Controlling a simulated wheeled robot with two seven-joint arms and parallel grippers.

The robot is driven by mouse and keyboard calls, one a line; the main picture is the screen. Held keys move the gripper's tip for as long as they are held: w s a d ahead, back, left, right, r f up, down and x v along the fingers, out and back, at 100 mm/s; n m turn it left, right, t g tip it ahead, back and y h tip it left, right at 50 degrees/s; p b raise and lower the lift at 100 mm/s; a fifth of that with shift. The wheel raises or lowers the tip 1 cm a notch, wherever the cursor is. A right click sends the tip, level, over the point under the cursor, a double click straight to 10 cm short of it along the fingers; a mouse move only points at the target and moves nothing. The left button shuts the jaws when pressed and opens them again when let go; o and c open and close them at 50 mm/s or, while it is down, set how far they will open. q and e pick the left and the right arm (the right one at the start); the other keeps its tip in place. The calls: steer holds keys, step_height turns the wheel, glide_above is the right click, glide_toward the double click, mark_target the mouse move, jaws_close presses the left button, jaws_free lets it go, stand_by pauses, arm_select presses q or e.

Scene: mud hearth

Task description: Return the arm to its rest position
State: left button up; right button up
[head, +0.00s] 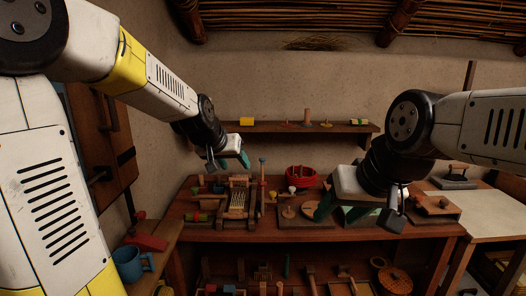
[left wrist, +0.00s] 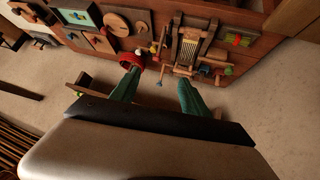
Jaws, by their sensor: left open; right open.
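My left gripper (head: 229,163) hangs in the air at the left, in front of the back wall and above the left end of the wooden workbench (head: 345,232). In the left wrist view its two green fingers (left wrist: 157,88) stand apart with nothing between them. My right gripper (head: 352,212) is in the air over the right half of the workbench, its green fingers spread. Nothing shows between them. My left arm (head: 150,80) comes in from the upper left and my right arm (head: 470,122) from the right.
The workbench holds a wooden loom-like frame (head: 239,200), a red bowl (head: 301,176) and several small items. A wall shelf (head: 285,128) is behind my left gripper. A wooden cabinet (head: 103,135) stands left. A pale table (head: 480,212) is right.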

arm_select(q)
steer(key=s+a+g, duration=0.1)
steer(key=s+a, duration=0.2)
steer(key=s, duration=1)
steer(key=s+a+n+g, duration=0.1)
steer(key=s+a, duration=0.1)
steer(key=s, duration=1)
steer(key=shift+s+a+r+y, duration=0.4)
steer(key=shift+a, duration=0.1)
